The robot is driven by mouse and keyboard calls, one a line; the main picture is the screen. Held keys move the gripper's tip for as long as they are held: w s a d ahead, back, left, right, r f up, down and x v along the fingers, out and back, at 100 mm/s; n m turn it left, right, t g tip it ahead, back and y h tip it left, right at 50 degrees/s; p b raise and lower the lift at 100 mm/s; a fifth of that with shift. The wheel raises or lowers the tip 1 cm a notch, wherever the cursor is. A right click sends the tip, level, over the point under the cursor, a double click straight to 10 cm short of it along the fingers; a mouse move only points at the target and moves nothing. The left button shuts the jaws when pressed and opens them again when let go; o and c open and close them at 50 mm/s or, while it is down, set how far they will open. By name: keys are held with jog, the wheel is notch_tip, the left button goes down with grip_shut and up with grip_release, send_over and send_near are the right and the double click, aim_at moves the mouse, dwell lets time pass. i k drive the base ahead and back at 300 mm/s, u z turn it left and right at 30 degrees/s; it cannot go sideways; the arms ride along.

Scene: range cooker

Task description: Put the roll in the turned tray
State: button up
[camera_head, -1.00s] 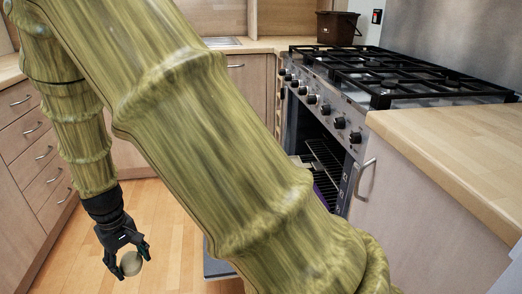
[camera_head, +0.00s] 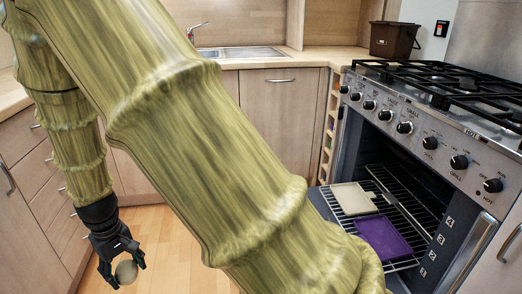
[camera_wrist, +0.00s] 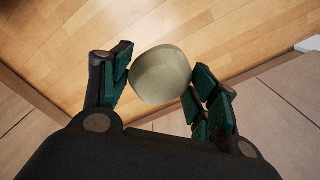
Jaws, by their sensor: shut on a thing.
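My gripper (camera_head: 121,275) hangs low at the left in the head view, shut on a pale, rounded roll (camera_head: 127,271). In the wrist view the roll (camera_wrist: 161,74) sits between the two green-padded fingers (camera_wrist: 160,85), above the floor. Two flat trays lie on a wire rack in the open oven. The cream tray (camera_head: 352,199) is farther back, and the purple tray (camera_head: 383,238) is nearer. I cannot tell which one is turned. My gripper is well to the left of both, with my arm crossing between them in the picture.
The oven (camera_head: 440,185) stands open at the right, under a gas hob (camera_head: 450,88). Its wire rack (camera_head: 405,195) has bare room right of the trays. Wooden cupboards (camera_head: 285,115) line the back and left. A brown bin (camera_head: 394,40) stands on the worktop.

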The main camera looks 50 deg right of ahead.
aim_at(382, 237)
jog(key=i, duration=1.4)
jog(key=z, duration=2.8)
jog(key=i, duration=0.5)
